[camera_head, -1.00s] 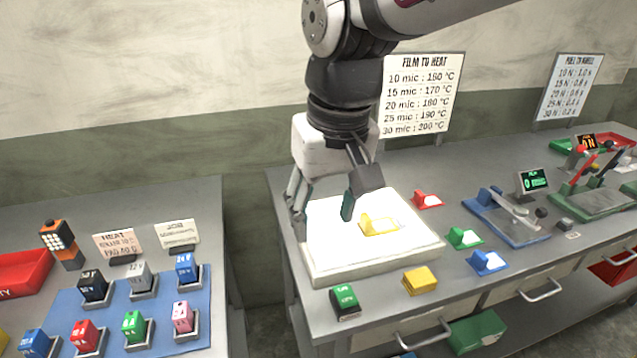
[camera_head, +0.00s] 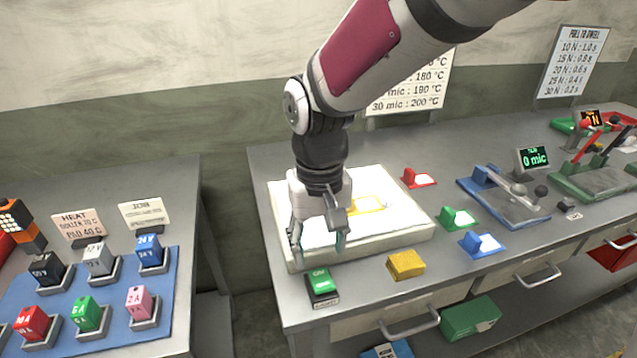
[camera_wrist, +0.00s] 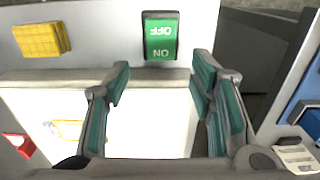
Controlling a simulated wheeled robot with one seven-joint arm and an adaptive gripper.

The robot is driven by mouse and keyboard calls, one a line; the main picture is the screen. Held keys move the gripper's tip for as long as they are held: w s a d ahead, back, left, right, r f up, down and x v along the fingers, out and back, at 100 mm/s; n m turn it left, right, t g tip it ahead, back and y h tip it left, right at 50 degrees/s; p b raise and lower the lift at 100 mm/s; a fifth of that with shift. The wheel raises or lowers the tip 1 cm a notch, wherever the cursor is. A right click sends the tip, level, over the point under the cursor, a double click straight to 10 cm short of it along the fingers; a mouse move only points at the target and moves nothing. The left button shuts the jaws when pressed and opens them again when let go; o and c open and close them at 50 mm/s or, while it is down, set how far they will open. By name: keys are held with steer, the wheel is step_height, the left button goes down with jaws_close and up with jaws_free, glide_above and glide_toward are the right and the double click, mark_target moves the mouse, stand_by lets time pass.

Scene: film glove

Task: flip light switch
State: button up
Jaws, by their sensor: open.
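The light switch is a green rocker in a dark housing (camera_head: 321,283) on the table near its front left corner. In the wrist view the green rocker (camera_wrist: 160,40) shows the words OFF and ON and lies beyond the fingertips, centred between them. My gripper (camera_head: 318,250) is open and empty, above the front edge of the lit white light box (camera_head: 415,237), just behind the switch. In the wrist view my gripper (camera_wrist: 160,75) has its two teal-padded fingers spread apart. I see no contact between the fingers and the switch.
A yellow block (camera_head: 405,264) sits right of the switch. Red (camera_head: 418,179), green (camera_head: 458,218) and blue (camera_head: 482,245) film holders stand right of the light box. A yellow-framed film (camera_head: 368,204) lies on the box. A gap separates the left table with its blue mat (camera_head: 170,290).

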mark_target(318, 274)
steer(key=shift+f, duration=2.75)
steer(key=shift+c, duration=0.6)
